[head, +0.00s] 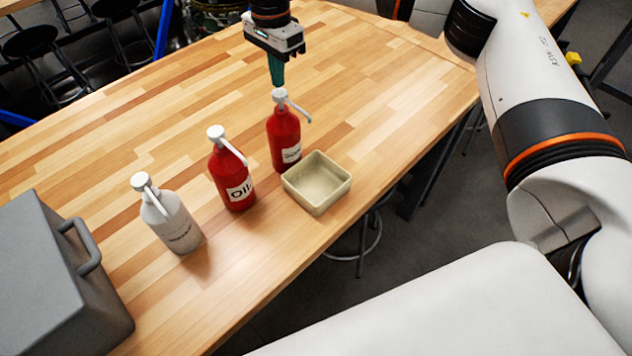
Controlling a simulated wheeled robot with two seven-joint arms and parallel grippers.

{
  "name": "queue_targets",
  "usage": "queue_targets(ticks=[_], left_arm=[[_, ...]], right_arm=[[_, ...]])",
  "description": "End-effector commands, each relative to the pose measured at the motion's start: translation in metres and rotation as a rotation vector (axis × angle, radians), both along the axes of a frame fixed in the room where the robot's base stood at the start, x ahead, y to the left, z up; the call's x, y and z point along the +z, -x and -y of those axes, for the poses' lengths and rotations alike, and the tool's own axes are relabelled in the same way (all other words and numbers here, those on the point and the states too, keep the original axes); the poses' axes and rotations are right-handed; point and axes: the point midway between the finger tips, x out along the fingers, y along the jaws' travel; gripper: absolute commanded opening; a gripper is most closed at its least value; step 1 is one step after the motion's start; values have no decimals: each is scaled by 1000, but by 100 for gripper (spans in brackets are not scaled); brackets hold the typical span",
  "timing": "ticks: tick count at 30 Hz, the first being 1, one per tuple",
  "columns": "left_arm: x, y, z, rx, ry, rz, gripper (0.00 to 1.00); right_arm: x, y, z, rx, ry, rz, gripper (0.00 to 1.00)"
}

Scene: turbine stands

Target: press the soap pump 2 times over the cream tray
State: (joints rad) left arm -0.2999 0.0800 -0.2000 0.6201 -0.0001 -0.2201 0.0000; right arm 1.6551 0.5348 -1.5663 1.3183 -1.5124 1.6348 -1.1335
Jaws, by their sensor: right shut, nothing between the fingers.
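The soap pump bottle (284,138) is red with a white pump head (279,95), and it stands upright on the wooden table. Its small label looks like "Soap", partly unclear. Its white spout points right, toward the side of the cream tray. The cream tray (333,190) is a square, open, empty-looking dish just in front of the bottle. My right gripper (277,82) points down with its teal fingers shut and empty, directly above the pump head. The tips are at or just above the head; I cannot tell whether they touch. My left gripper is not in view.
A red bottle labelled "Oil" (231,177) and a white pump bottle (171,224) stand to the left of the soap. A grey box with a handle (55,290) is at the lower left. The table (150,110) is clear behind the bottles. The table's front edge runs close to the tray.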

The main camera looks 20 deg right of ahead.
Motion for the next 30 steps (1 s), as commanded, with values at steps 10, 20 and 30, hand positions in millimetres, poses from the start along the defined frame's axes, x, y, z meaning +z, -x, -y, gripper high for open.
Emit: queue_targets(ticks=[10,20,30], left_arm=[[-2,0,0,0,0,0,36],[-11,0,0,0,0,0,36],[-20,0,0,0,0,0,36]], right_arm=[[-2,0,0,0,0,0,0],[-16,0,0,0,-1,0,0],[-30,0,0,0,0,-1,0]])
